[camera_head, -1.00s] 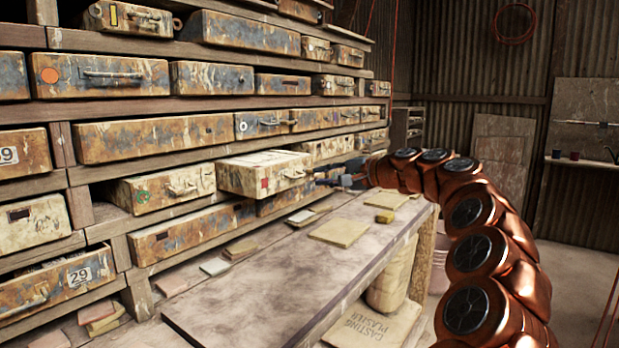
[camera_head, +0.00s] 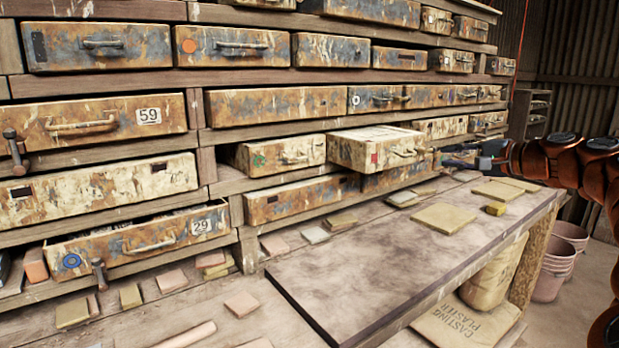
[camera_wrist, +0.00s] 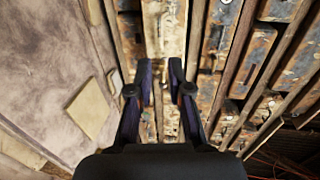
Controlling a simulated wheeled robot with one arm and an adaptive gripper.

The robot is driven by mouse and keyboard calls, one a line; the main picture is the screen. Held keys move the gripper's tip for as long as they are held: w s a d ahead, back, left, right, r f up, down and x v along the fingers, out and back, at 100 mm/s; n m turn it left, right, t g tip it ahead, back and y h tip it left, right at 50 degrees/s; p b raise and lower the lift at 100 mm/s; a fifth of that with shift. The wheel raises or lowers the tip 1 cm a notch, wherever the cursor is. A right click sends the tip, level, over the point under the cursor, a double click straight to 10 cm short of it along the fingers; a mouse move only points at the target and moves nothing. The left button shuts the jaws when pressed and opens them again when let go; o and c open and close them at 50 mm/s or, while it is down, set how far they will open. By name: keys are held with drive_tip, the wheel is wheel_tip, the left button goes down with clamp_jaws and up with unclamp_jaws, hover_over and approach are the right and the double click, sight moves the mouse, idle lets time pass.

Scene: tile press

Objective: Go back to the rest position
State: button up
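My gripper (camera_head: 442,157) is at the right of the shelf, its fingers pointing left at a pulled-out cream drawer (camera_head: 375,139) with a red mark and a metal handle (camera_head: 404,152). The fingertips are close to the drawer's front; in the head view I cannot tell whether they touch it. In the wrist view my gripper (camera_wrist: 160,72) has its two dark fingers apart with a gap between them, and no held thing shows there. The worn cream drawer (camera_wrist: 163,28) lies beyond the fingertips.
A wooden bench (camera_head: 365,268) with a few flat tiles (camera_head: 443,218) stands below the drawer. Another drawer, marked 29 (camera_head: 140,245), is partly open at lower left. Pink buckets (camera_head: 556,270) and a casting plaster bag (camera_head: 465,322) are at lower right.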

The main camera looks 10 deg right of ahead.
drive_tip(key=s+a+f+n+g+y, duration=0.1)
drive_tip(key=s+a+f+n+g, duration=0.15)
drive_tip(key=a, duration=0.95)
drive_tip(key=s+a+f+n+g+h, duration=0.1)
drive_tip(key=s+a+f+n+g, duration=0.25)
drive_tip(key=s+a+f, duration=0.45)
drive_tip(key=s+a+f+n+g, duration=0.35)
drive_tip(key=s+a+f, duration=0.2)
drive_tip(key=a, duration=0.55)
drive_tip(key=s+d+f+n+g+h, duration=0.1)
drive_tip(key=s+d+f+g+h, duration=0.1)
drive_tip(key=s+f, duration=0.55)
drive_tip(key=s+d+f+n+g+h, duration=0.1)
drive_tip(key=s+d+f+g+h, duration=0.2)
drive_tip(key=s, duration=0.8)
drive_tip(key=s+d+f+n+g+h, duration=0.1)
drive_tip(key=s+f+g+h, duration=0.1)
drive_tip(key=s+f, duration=0.65)
drive_tip(key=s+p+v, duration=0.3)
drive_tip(key=p+v, duration=0.9)
drive_tip(key=v, duration=0.2)
drive_tip(key=shift+s+r+t+p, duration=0.3)
drive_tip(key=shift+s+r+t, duration=0.05)
drive_tip(key=shift+s+r, duration=0.15)
drive_tip(key=shift+a, duration=0.1)
